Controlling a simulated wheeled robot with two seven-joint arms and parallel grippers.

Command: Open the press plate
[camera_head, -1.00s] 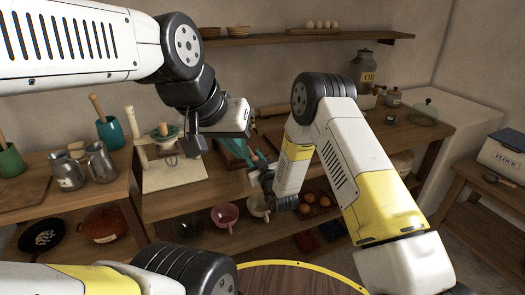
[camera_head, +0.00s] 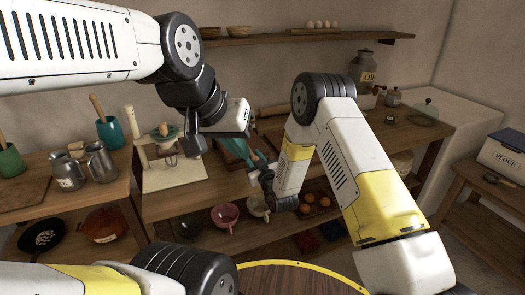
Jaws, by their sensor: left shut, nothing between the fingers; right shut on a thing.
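A teal press plate (camera_head: 236,147) shows in the head view on the middle counter, tilted, partly hidden behind my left gripper and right arm. My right gripper (camera_head: 261,166) is beside it on its right, shut on a teal part of the press, which is mostly hidden by the fingers. My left gripper (camera_head: 193,145) is shut and empty, to the left of the plate and in front of the white-and-teal stand. The rest of the press is hidden, so I cannot tell how far open the plate is.
Metal jugs (camera_head: 99,161) and a teal crock (camera_head: 110,132) stand further left. A rolling pin (camera_head: 274,110) lies behind.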

